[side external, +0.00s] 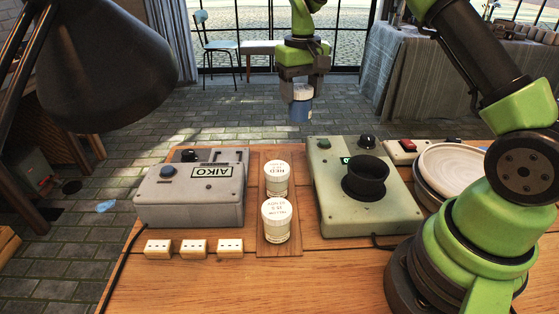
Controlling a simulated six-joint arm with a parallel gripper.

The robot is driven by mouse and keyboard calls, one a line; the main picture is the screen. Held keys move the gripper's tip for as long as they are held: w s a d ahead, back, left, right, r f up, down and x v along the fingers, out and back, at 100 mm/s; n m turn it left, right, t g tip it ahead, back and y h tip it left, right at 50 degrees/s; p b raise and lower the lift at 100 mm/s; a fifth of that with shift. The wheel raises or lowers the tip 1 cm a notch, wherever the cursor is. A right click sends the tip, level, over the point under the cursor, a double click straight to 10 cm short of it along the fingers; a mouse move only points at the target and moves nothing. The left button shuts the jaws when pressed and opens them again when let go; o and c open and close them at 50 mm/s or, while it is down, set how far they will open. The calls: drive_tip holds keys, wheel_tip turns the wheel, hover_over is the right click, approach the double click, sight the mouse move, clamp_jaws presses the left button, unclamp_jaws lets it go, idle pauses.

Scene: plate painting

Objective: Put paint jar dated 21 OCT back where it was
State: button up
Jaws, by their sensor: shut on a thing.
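My gripper (301,90) is shut on a paint jar (300,110) with blue contents and a pale lid. It holds the jar upright in the air, above and beyond the back of the table. No date can be read on this held jar. The far end of the board, behind the red jar, is bare.
A grey box labelled AIKO (195,190) stands left of the board. A pale green device (363,190) with a black cup-like holder (366,180) stands right of it. Several small white blocks (194,249) lie in front. Stacked plates (455,165) are at the right. A black lamp (105,75) overhangs the left.

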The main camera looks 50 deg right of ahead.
drive_tip(key=shift+m, duration=0.3)
drive_tip(key=w+f, duration=0.1)
drive_tip(key=f, duration=0.3)
drive_tip(key=w+a+f, duration=0.1)
drive_tip(key=w+f, duration=0.1)
drive_tip(key=f, duration=0.2)
drive_tip(key=w+f, duration=0.1)
drive_tip(key=f, duration=0.4)
drive_tip(key=shift+w+a, duration=0.3)
drive_tip(key=o, duration=1.1)
drive_tip(key=shift+f, duration=0.1)
drive_tip(key=shift+c, duration=0.2)
